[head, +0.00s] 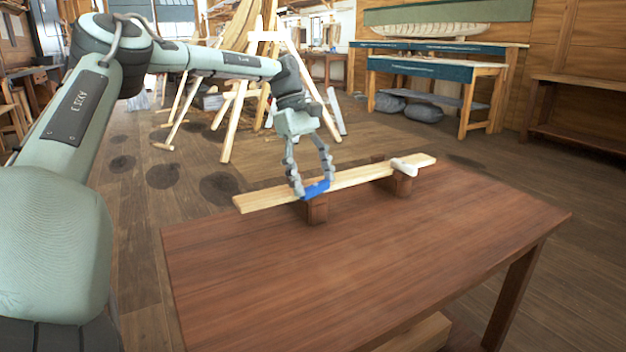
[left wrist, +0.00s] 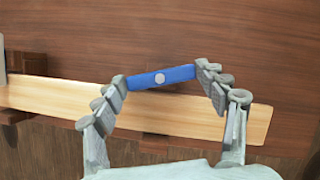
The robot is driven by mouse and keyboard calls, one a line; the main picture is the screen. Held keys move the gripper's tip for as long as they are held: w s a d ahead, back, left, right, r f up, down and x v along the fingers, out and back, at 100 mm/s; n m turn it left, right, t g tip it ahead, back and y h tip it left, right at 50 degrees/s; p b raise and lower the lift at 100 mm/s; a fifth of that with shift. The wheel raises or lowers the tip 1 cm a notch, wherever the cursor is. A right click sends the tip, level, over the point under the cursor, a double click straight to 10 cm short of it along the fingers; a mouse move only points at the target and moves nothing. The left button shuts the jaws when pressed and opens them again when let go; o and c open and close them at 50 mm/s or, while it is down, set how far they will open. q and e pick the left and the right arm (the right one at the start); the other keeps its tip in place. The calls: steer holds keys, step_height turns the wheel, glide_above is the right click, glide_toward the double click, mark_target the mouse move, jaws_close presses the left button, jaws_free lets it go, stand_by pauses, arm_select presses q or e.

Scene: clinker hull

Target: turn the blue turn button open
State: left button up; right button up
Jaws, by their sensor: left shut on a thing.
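The blue turn button (head: 316,189) sits on top of a dark wooden block (head: 317,210) near the left part of a pale plank (head: 350,180). In the left wrist view the blue turn button (left wrist: 161,77) has a round grey pin at its middle and lies roughly along the plank (left wrist: 190,118), at its edge and slightly tilted. My left gripper (head: 311,190) comes down from above and is shut on the two ends of the button. In the left wrist view its fingers (left wrist: 161,84) touch either end. My right gripper is not in view.
A white turn button (head: 404,167) sits on a second block farther right along the plank. The front of the brown table (head: 370,260) is bare. Trestles and a wooden frame (head: 240,110) stand on the floor behind, with workbenches (head: 436,70) at the back right.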

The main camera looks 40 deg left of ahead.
arm_select(q)
steer(key=shift+m+g, duration=0.3)
steer(key=shift+m, duration=0.5)
steer(key=shift+m+g, duration=0.3)
steer(key=shift+m, duration=0.4)
steer(key=shift+w+m, duration=0.1)
steer(key=shift+m, duration=0.2)
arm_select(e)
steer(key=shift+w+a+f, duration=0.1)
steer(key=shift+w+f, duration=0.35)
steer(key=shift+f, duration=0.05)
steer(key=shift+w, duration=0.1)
arm_select(q)
steer(key=o, duration=1.1)
steer(key=shift+c, duration=0.2)
steer(key=shift+o, duration=0.5)
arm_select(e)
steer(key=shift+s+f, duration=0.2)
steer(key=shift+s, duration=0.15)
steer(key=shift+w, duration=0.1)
